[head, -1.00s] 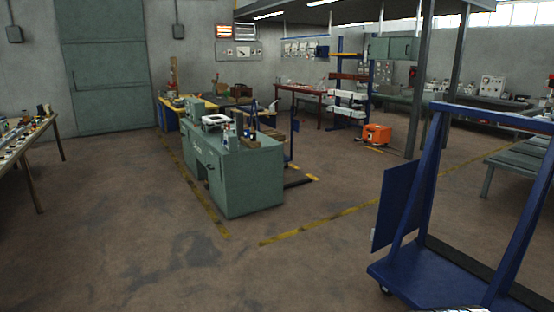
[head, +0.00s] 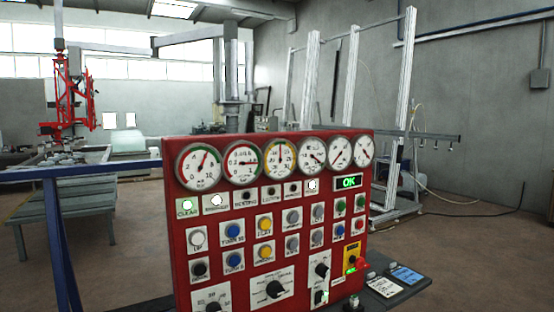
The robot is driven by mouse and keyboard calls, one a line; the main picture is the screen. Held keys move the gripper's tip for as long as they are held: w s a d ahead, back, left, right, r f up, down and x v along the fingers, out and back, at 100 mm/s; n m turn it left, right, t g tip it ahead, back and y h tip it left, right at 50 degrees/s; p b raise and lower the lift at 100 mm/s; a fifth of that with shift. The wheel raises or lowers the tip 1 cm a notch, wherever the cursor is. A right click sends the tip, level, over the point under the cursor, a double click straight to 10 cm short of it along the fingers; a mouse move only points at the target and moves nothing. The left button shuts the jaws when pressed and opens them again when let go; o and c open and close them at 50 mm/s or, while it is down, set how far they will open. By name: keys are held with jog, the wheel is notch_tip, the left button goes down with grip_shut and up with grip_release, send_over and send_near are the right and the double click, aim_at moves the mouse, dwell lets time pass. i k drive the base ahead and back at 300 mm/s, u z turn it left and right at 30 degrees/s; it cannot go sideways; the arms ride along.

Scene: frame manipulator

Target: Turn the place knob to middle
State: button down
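A red control panel (head: 185,240) stands close in front of me, slightly angled. Several black rotary knobs sit along its lower part. A large knob (head: 275,289) is at bottom centre, a knob (head: 322,270) is to its right with another knob (head: 320,297) below that, and one more knob (head: 213,306) is at bottom left, partly cut off by the picture's edge. Their labels are too small to read, so I cannot tell which is the place knob or its setting. My gripper is not in view.
A red manipulator (head: 72,95) hangs at left. A metal frame (head: 352,90) stands behind. Floor at right is clear.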

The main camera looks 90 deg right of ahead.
aim_at(275, 289)
jog(key=z, duration=3.35)
